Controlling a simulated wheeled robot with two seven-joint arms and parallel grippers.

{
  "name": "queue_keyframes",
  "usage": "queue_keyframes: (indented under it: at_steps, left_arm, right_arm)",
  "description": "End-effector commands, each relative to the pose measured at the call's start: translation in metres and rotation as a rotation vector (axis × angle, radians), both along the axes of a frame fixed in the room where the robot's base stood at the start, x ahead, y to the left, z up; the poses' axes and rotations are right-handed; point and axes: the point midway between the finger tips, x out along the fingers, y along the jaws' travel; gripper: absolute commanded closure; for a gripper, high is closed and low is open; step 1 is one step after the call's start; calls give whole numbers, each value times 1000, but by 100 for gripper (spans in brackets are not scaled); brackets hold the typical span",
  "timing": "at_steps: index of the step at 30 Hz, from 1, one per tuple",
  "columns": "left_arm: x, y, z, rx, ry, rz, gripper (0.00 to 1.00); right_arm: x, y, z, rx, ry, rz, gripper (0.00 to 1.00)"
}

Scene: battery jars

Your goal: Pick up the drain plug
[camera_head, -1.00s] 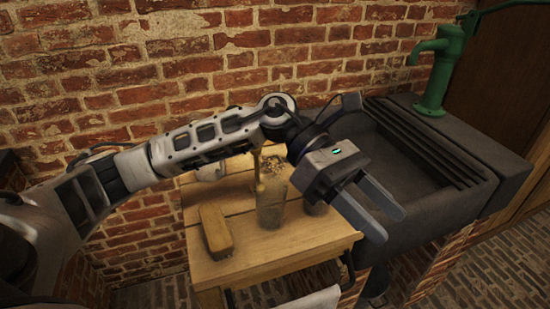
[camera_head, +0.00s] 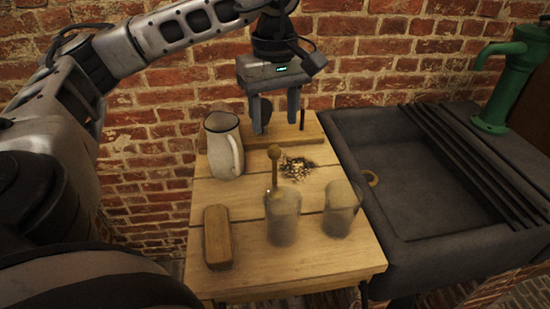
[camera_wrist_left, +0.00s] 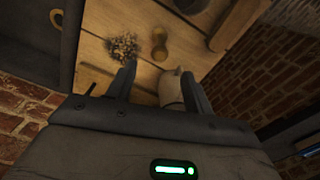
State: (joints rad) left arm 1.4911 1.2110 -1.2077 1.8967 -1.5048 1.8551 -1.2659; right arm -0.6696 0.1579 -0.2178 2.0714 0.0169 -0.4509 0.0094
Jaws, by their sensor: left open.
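My left gripper (camera_head: 275,126) hangs fingers down over the back of the wooden table, open, with nothing clasped between its fingers. My right gripper is not in view.
On the table (camera_head: 305,269) stand a white jug (camera_head: 223,146), two glass jars (camera_head: 283,222) (camera_head: 342,212), one with a stick, a pile of bits (camera_head: 297,167) and a brown block (camera_head: 218,238). A wooden board (camera_head: 238,138) runs along the back. The stone sink (camera_head: 410,220) is right.

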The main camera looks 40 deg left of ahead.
Motion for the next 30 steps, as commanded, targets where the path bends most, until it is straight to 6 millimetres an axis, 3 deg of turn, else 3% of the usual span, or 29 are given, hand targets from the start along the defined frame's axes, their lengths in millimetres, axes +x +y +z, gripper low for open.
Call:
queue_keyframes:
  at_steps: [3, 11, 18, 28, 30]
  left_arm:
    - [-1, 0, -19, 0, 3, 0, 48]
    - [-1, 0, -37, -1, 2, 0, 48]
    - [-1, 1, -72, -1, 2, 1, 48]
    - [-1, 1, -81, -3, -1, 1, 48]
    - [-1, 1, -81, -3, -1, 1, 68]
  right_arm:
    - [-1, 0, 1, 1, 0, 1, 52]
    - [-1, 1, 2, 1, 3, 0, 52]
    - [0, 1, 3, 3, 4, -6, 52]
    - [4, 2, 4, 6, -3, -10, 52]
    - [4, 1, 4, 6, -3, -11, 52]
